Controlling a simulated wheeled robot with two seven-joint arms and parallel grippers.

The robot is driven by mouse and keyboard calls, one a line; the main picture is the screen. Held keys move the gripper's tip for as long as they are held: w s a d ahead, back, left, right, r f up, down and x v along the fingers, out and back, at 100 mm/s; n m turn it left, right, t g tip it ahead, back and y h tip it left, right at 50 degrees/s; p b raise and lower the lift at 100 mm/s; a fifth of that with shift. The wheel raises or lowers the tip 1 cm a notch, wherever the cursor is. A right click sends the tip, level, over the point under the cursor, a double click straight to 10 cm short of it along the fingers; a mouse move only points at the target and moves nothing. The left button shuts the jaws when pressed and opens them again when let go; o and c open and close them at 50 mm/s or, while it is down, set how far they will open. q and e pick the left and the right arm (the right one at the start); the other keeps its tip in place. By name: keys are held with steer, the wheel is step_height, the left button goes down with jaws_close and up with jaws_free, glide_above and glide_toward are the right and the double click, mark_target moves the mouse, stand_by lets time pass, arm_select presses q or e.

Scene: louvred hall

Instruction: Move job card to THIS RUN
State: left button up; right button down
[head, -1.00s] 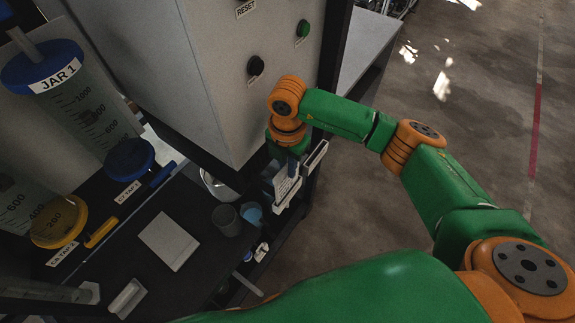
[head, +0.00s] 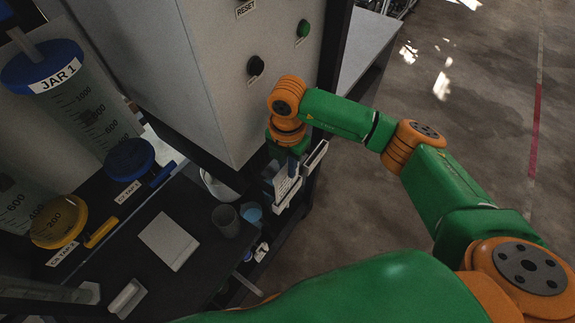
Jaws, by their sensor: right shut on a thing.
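My right gripper (head: 289,163) is at the edge of the dark bench, below the grey cabinet. It is shut on a pale card-like piece (head: 285,189), which I take to be the job card. The card is partly hidden by the gripper and by white holder parts around it. A white slotted piece (head: 316,157) is beside the gripper on its right. I cannot tell whether the card touches a holder. No THIS RUN label is readable. My left gripper does not show.
The grey cabinet (head: 220,75) with black and green knobs stands close behind the gripper. A grey cup (head: 226,220) and a blue cup (head: 251,212) stand near the bench edge. A pale flat panel (head: 168,241) lies on the bench (head: 120,258). Jars with taps stand at left. Open floor is at right.

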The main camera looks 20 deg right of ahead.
step_height(320, 180, up, 10)
steer(key=p, duration=0.8)
steer(key=shift+r, duration=0.2)
steer(key=shift+f, duration=0.2)
